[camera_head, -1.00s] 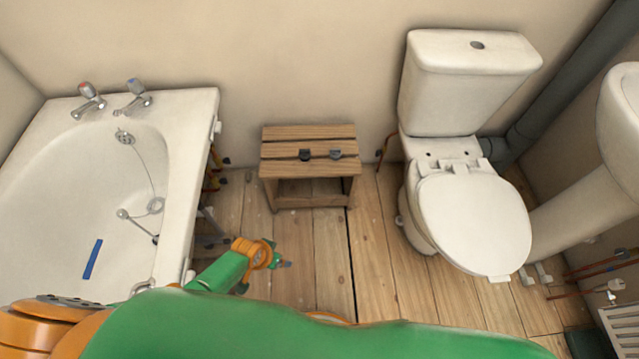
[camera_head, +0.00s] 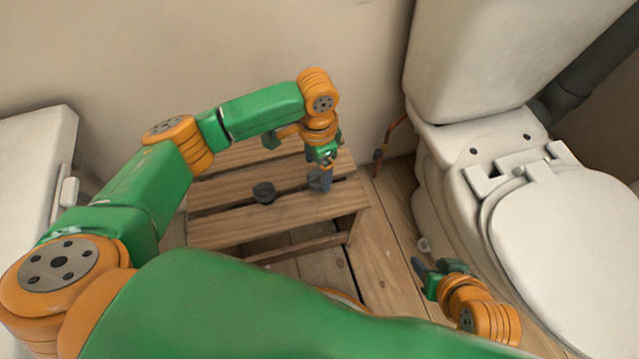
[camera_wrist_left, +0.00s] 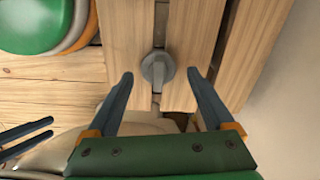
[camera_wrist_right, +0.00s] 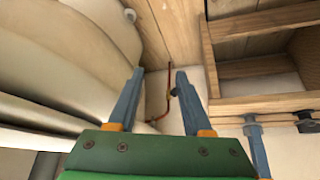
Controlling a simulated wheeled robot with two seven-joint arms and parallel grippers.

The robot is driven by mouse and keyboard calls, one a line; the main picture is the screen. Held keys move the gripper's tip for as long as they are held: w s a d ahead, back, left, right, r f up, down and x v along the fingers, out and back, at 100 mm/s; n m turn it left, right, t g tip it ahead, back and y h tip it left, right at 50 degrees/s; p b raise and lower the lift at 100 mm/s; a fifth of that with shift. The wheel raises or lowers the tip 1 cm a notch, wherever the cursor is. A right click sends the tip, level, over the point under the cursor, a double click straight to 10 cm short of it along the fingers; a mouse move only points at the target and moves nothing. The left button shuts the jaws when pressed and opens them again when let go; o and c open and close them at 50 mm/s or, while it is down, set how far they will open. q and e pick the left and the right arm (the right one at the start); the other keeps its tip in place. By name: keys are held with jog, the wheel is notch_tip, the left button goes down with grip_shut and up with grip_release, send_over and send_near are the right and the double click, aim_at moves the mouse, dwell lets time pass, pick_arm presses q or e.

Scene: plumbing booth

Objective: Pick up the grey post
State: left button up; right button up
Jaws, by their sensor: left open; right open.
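The grey post (camera_head: 317,185) stands on the right part of the wooden stool top (camera_head: 225,228). In the left wrist view, the grey post (camera_wrist_left: 157,70) shows as a round grey piece with a raised ridge. My left gripper (camera_head: 324,165) points down at it, open, with nothing held. The post lies between the line of its fingers, just beyond the fingertips (camera_wrist_left: 160,78); no contact can be seen. My right gripper (camera_head: 425,278) is open and empty, low beside the toilet; its fingers also show in the right wrist view (camera_wrist_right: 157,78).
A dark round piece (camera_head: 264,192) sits on the stool to the left of the post. The toilet (camera_head: 560,220) stands on the right, with a copper pipe (camera_head: 385,145) at the wall. The bath (camera_head: 35,170) is at the left.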

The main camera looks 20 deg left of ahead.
aim_at(318, 184)
pick_arm(q)
jog(key=shift+s+d+f+b, duration=0.15)
jog(key=shift+f+b, duration=0.4)
jog(key=shift+f, duration=0.35)
jog(key=shift+f+b, duration=0.45)
jog(key=shift+f, duration=0.35)
jog(key=c, duration=1.3)
pick_arm(e)
jog(key=w+a+r+t+y, duration=0.2)
jog(key=w+a+r+t, duration=0.1)
jog(key=w+r+t, duration=0.5)
notch_tip(318, 184, up, 3)
jog(key=shift+w+a+r+n+t, duration=0.1)
jog(key=shift+w+a+n+t, duration=0.2)
jog(key=shift+w, duration=0.85)
